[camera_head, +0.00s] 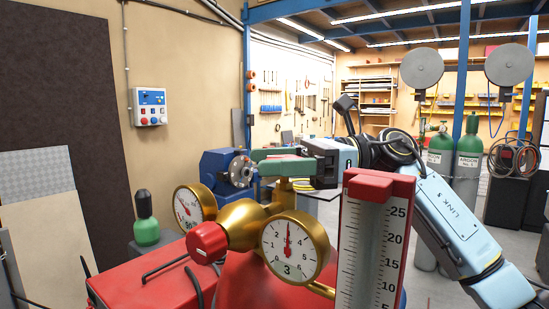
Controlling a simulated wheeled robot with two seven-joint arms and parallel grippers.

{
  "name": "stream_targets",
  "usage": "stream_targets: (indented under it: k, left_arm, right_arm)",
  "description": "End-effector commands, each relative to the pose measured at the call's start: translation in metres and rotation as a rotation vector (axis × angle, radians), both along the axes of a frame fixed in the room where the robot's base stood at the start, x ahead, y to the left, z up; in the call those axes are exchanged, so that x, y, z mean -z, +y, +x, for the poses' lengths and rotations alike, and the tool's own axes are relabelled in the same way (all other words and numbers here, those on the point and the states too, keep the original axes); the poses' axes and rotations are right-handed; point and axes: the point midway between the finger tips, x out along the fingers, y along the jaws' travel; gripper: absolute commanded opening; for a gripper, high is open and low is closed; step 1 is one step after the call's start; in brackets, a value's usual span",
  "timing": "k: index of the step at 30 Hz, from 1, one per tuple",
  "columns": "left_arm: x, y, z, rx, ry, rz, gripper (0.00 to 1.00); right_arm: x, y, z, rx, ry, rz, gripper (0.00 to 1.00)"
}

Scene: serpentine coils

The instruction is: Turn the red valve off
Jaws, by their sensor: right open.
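The red valve (207,243) is a round red knob on the left end of a brass regulator body (245,224). Two round gauges sit on the regulator, one at the left (194,208) and one in front (294,247). My right gripper (258,161), with green fingers pointing left, is open above and behind the regulator. It is apart from the red valve, up and to its right. A brass stem rises just below the fingers; I cannot tell whether they touch it. My left gripper is not in view.
A red-framed flow scale (373,240) stands close at the right, in front of my right arm. A red case (150,278) lies at the lower left, near a small green bottle (146,228). Tall green-topped cylinders (468,158) stand at the back right. Space left of the valve looks clear.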

Motion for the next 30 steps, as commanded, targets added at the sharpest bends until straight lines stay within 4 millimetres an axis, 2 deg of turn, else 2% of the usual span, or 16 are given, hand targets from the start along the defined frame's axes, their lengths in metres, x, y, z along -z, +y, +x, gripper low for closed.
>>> stream_targets:
  k: [2,12,20,30]
  left_arm:
    - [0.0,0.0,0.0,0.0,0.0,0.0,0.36]
    - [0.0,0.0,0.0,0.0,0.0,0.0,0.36]
    - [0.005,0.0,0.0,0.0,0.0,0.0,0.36]
    - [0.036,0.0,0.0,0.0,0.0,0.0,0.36]
  right_arm:
    - [0.0,0.0,0.0,0.0,0.0,0.0,0.74]
    - [0.0,0.0,0.0,0.0,0.0,0.0,0.29]
    - [0.001,-0.001,0.0,0.025,-0.003,-0.001,0.29]
    - [0.004,-0.001,0.003,0.22,-0.007,-0.001,0.29]
